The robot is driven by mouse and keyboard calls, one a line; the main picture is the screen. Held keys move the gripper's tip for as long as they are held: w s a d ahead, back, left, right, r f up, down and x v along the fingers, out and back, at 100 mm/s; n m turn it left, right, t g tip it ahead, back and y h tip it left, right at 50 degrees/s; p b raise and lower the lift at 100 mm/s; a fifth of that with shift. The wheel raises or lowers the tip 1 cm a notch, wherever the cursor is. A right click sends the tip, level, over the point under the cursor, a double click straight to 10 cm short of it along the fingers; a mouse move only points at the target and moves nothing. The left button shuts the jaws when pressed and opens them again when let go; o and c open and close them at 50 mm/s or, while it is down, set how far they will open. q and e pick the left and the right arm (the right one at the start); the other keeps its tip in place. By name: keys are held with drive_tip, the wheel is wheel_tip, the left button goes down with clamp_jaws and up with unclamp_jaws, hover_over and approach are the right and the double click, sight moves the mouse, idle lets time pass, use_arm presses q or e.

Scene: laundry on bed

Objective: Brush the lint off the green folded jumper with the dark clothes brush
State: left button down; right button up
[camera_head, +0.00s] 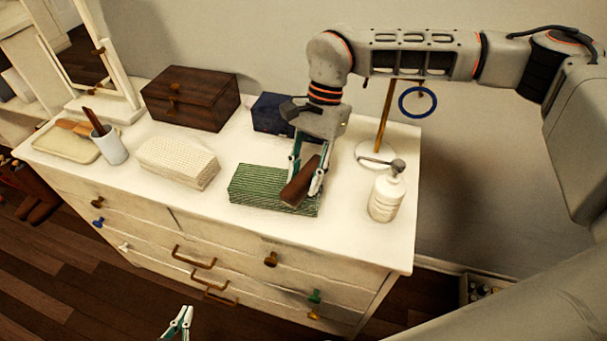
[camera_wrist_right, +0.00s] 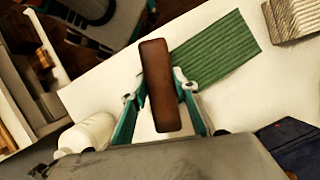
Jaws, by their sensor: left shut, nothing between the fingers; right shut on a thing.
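The green folded jumper (camera_head: 258,187) lies flat on the white dresser top, ribbed; it also shows in the right wrist view (camera_wrist_right: 222,50). My right gripper (camera_head: 306,180) is shut on the dark brown clothes brush (camera_head: 299,184), over the jumper's right end. The brush also shows in the right wrist view (camera_wrist_right: 160,85) between the fingers, its back facing the camera. Its bristles are hidden, and I cannot tell whether it touches the jumper. My left gripper (camera_head: 180,323) is low at the bottom edge, in front of the dresser, shut and empty. I cannot make out lint.
A cream knitted folded piece (camera_head: 178,162) lies left of the jumper. A white pump bottle (camera_head: 385,198) stands close on the right. A dark blue box (camera_head: 272,115), a wooden box (camera_head: 190,98) and a ring stand (camera_head: 380,152) are behind. A cup (camera_head: 110,146) and tray (camera_head: 60,143) stand left.

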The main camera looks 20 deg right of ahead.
drive_tip(key=shift+r+p, duration=1.8)
drive_tip(key=shift+r, duration=1.3)
drive_tip(key=shift+r, duration=1.45)
